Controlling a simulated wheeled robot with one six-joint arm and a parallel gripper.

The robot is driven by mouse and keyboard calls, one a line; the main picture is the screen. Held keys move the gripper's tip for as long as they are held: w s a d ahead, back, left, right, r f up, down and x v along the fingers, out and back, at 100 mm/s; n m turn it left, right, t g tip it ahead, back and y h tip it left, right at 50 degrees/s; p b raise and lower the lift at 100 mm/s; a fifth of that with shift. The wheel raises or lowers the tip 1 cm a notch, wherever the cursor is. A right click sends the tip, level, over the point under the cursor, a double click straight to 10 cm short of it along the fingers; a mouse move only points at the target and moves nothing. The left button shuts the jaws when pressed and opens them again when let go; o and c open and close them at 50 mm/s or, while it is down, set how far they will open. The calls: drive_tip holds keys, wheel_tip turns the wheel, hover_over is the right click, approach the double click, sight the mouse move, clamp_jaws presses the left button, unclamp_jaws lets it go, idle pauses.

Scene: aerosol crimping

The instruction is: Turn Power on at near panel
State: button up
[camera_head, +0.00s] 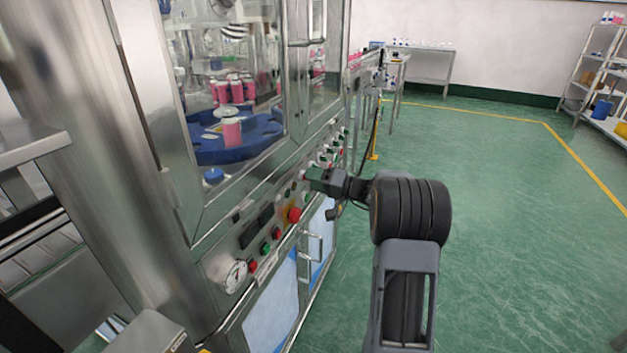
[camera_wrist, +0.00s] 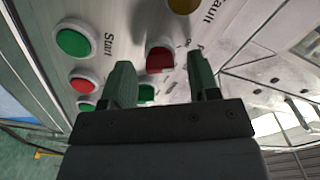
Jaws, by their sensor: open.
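The control panel (camera_head: 240,240) runs along the front of the steel machine. It carries a row of red, green and dark controls. My gripper (camera_head: 310,177) is up close to the panel's face, past the large red button (camera_head: 294,214). In the wrist view my gripper (camera_wrist: 160,62) is open, with one finger on each side of a red control (camera_wrist: 160,57). A green control (camera_wrist: 147,92) shows just below it, partly hidden by my gripper. Contact with either cannot be told. Lettering beside the red control is partly hidden, and I cannot read "Power" on it.
A green button (camera_wrist: 73,40) marked "Start", a red button (camera_wrist: 84,82) and a yellow lamp (camera_wrist: 183,4) by "Fault" are nearby. A round gauge (camera_head: 235,276) and door handles (camera_head: 312,243) are on the machine front. The green floor (camera_head: 490,200) to the right is clear.

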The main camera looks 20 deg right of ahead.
drive_tip(key=shift+w+a, duration=0.2)
drive_tip(key=shift+w, duration=0.05)
drive_tip(key=c, duration=0.9)
